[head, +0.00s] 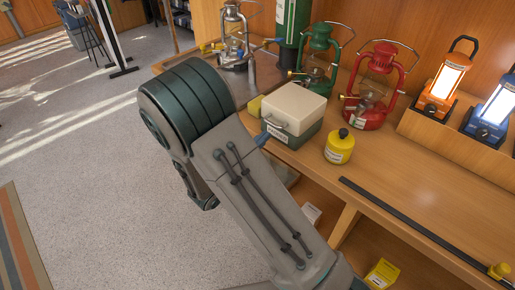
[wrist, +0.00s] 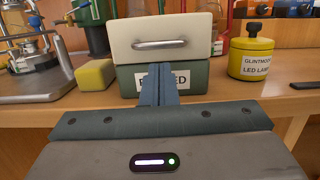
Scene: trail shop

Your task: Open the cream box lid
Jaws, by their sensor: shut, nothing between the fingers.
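The box with the cream lid (head: 294,104) and green base (head: 290,134) stands on the wooden counter. The lid is down on the base and has a metal handle (wrist: 160,44) on its front. The box also shows in the wrist view, with its green base (wrist: 194,79) bearing a partly hidden white label. My gripper (wrist: 157,72) is shut and empty. Its fingertips are in front of the green base, below the handle, and cover part of the label. I cannot tell whether they touch the box. In the head view my arm hides most of the gripper.
A yellow canister (head: 339,148) with a black cap stands right of the box. A yellow block (wrist: 95,75) sits at its left. Green (head: 317,62) and red (head: 373,88) lanterns stand behind. A dark bar (head: 415,222) lies along the counter at the right.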

